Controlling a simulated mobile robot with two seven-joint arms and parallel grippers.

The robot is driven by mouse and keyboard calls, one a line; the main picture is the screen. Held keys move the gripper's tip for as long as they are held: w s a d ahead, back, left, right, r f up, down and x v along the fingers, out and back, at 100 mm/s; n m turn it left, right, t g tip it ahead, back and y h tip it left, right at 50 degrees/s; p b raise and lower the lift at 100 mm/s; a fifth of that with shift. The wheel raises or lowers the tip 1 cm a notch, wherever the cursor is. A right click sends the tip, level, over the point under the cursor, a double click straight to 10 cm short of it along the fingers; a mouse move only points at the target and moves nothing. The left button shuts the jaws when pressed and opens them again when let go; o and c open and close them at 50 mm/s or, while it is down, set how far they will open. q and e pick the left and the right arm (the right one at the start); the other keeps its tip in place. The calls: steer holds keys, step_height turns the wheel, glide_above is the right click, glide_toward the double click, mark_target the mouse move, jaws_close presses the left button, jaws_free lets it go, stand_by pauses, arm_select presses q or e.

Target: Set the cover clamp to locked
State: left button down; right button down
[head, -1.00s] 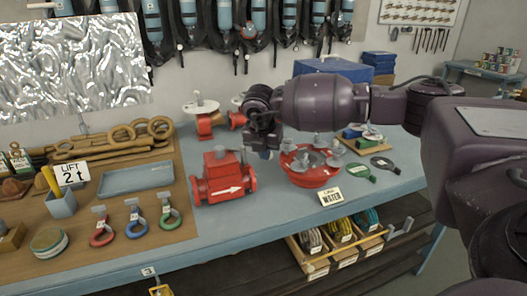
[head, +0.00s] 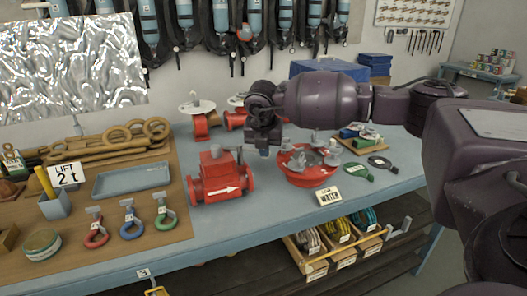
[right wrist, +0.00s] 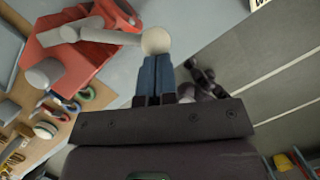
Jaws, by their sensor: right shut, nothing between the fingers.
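A red valve-like body (head: 221,181) with a white arrow stands on the blue bench. A grey lever (head: 240,156) shows at its right side. In the right wrist view a grey lever (right wrist: 100,36) with a pale ball end (right wrist: 156,42) lies across a red body (right wrist: 75,50); I take it for the cover clamp. My right gripper (head: 263,150) is over the bench between this body and a round red fitting (head: 307,168) with grey lugs. Its blue fingers (right wrist: 157,62) are shut and empty, tips at or just under the ball end; contact is unclear. My left gripper is not in view.
A "WATER" sign (head: 328,197) stands near the bench's front edge. Red, blue and green ring tools (head: 132,226) lie on the brown board at left. A blue tray (head: 132,180) lies behind them. Dark and green tags (head: 357,173) lie at right.

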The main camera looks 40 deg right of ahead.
steer(key=shift+d+f, duration=0.1)
steer(key=shift+w+d+n+t+y+b, duration=0.15)
steer(key=shift+w+d+n+y+b, duration=0.1)
steer(key=shift+d+n+b, duration=0.4)
steer(key=shift+w+d+n+t+y+b, duration=0.2)
steer(key=shift+d+n+b, duration=0.25)
steer(key=shift+n, duration=0.3)
steer(key=shift+w+d+b, duration=0.3)
steer(key=shift+d+b, duration=0.05)
steer(key=shift+d, duration=0.05)
steer(key=shift+s, duration=0.1)
